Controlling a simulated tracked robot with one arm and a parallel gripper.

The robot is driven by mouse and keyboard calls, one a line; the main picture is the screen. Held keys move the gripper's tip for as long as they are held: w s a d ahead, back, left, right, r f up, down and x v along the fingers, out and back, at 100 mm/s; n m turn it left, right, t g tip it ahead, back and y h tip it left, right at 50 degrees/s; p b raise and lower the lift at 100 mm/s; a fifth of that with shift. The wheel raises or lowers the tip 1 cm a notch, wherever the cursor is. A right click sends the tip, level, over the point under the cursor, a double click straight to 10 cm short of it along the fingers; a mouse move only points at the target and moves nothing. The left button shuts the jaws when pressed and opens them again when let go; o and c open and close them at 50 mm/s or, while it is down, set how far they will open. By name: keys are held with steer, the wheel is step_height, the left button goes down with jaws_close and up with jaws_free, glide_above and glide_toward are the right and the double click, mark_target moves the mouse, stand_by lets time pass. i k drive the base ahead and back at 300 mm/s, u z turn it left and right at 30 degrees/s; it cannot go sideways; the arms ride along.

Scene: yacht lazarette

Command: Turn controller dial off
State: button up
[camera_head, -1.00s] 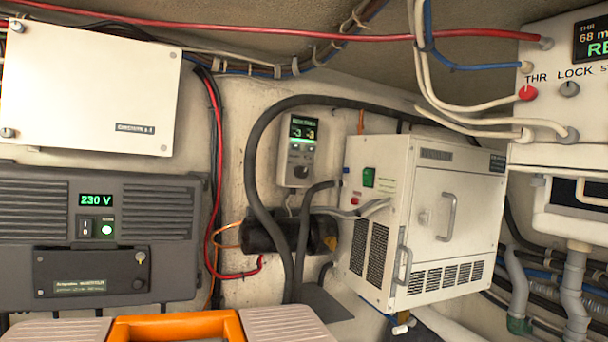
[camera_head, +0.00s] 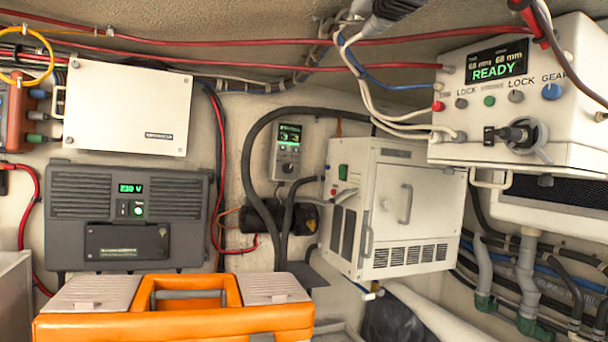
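A small grey controller (camera_head: 287,152) with a lit green display hangs on the back wall, right of centre-left. Its dark round dial (camera_head: 287,168) is below the display; its pointer is too small to read. A larger white control box (camera_head: 520,100) at the upper right shows "READY" and "68 mm" on its screen (camera_head: 497,64). It carries small grey lock knobs, a blue knob (camera_head: 551,91) labelled "GEAR" and a large dark rotary handle (camera_head: 516,134) on its front. My gripper is not in view, so its state and distance from these are hidden.
An orange toolbox (camera_head: 175,322) stands in the lower foreground. A white cabinet (camera_head: 390,205) with handles juts out right of the small controller. A thick black hose (camera_head: 247,150) curves around the controller's left side. A dark 230 V unit (camera_head: 130,215) is on the left wall.

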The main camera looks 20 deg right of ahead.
mark_target(288, 168)
steer(key=k, duration=0.55)
steer(key=z, duration=0.6)
steer(key=i, duration=2.45)
steer(key=u, duration=0.6)
